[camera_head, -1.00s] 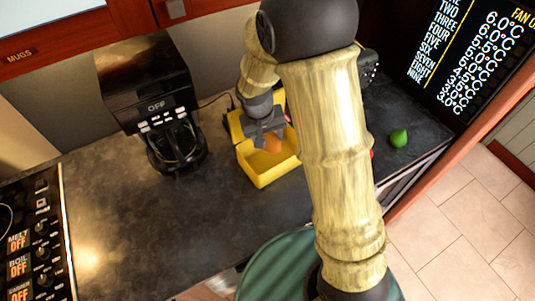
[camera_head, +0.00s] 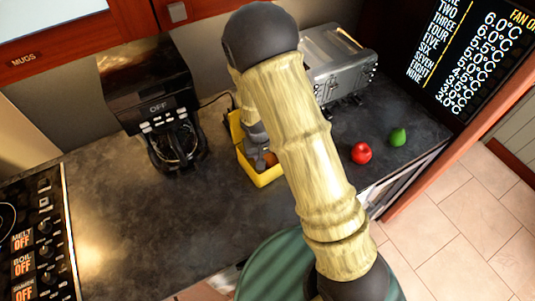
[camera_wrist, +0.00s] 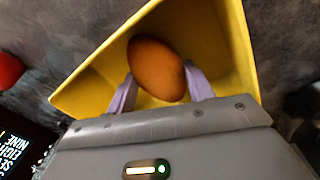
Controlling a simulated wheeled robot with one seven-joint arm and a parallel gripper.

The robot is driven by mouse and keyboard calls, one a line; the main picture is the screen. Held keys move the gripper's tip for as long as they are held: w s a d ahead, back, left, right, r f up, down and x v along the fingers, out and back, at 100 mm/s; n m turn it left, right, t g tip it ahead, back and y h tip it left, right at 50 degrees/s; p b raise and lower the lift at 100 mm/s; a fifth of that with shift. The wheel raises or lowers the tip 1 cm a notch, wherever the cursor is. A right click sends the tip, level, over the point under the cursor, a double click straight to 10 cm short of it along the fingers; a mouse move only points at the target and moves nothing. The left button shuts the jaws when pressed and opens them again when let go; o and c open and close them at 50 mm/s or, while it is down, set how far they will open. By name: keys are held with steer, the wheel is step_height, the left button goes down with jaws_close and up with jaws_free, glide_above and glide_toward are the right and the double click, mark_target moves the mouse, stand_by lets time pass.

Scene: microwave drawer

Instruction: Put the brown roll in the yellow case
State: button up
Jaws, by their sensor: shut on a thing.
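The brown roll (camera_wrist: 157,70) is an oval between the two pale fingers of my gripper (camera_wrist: 160,90) in the wrist view. The gripper is shut on it. The yellow case (camera_head: 268,179) is an open-topped box on the dark counter, between the coffee maker and the toaster. In the wrist view its yellow walls (camera_wrist: 242,60) surround the roll. In the head view the roll (camera_head: 270,158) shows within the case's outline, partly hidden by my gripper (camera_head: 261,162). I cannot tell whether the roll touches the case floor. My arm hides the case's right part.
A black coffee maker (camera_head: 155,95) stands left of the case. A silver toaster (camera_head: 338,62) stands behind right. A red round fruit (camera_head: 361,153) and a green fruit (camera_head: 398,137) lie on the counter at right. The stove (camera_head: 38,235) is far left. The counter (camera_head: 130,225) in front is clear.

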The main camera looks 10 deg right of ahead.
steer(key=shift+f, duration=0.2)
steer(key=shift+f, duration=0.2)
steer(key=o, duration=1)
steer(key=shift+r, duration=0.1)
steer(key=shift+o, duration=0.2)
steer(key=shift+r, duration=0.15)
steer(key=b+v, duration=0.2)
steer(key=v, duration=1)
steer(key=shift+d, duration=0.2)
